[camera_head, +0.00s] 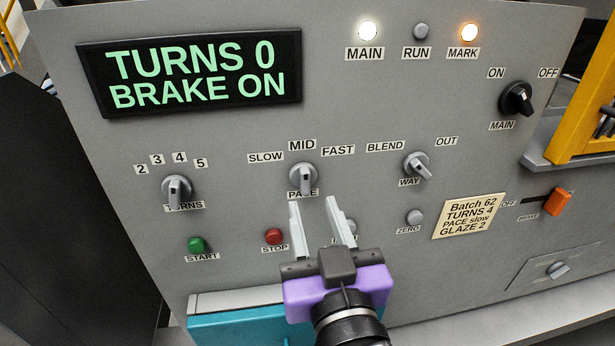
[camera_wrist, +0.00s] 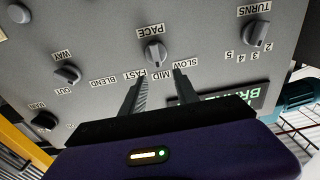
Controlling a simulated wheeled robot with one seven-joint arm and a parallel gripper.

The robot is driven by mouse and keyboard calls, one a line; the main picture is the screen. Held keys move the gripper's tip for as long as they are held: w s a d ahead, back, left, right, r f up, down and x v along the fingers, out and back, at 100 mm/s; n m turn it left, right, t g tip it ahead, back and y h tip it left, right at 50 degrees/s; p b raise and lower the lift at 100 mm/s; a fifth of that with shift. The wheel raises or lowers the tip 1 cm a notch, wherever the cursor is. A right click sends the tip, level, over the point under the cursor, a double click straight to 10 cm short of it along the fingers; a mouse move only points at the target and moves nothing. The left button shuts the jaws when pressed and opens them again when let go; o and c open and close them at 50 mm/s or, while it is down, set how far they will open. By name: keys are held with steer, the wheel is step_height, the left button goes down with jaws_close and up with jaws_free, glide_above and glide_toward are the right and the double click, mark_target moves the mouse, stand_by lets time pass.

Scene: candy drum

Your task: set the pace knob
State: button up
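The pace knob (camera_head: 303,178) is a grey rotary knob with SLOW, MID and FAST marked above it. Its grip bar stands nearly upright, in line with MID. The knob also shows in the wrist view (camera_wrist: 154,53), where the panel is upside down. My gripper (camera_head: 313,203) is open and empty, its two fingers pointing at the panel just below the knob in the head view. In the wrist view the fingertips (camera_wrist: 158,75) lie apart, short of the knob. A beige card (camera_head: 467,217) reads Batch 62, TURNS 4, PACE slow, GLAZE 2.
The turns knob (camera_head: 176,190) is left of the pace knob, and the way knob (camera_head: 417,166) right. Green START (camera_head: 196,244) and red STOP (camera_head: 273,236) buttons sit below. The display (camera_head: 190,72) reads TURNS 0, BRAKE ON. The MAIN (camera_head: 368,31) and MARK (camera_head: 469,33) lamps are lit.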

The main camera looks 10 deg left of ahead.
mark_target(306, 183)
steer(key=x, duration=0.2)
steer(key=f+x, duration=0.1)
steer(key=x, duration=0.2)
steer(key=p+x, duration=0.1)
steer(key=x, duration=0.1)
steer(key=shift+w+d+f, duration=0.1)
steer(key=shift+w+f, duration=0.2)
steer(key=shift+w, duration=0.2)
steer(key=shift+c, duration=0.3)
jaws_close()
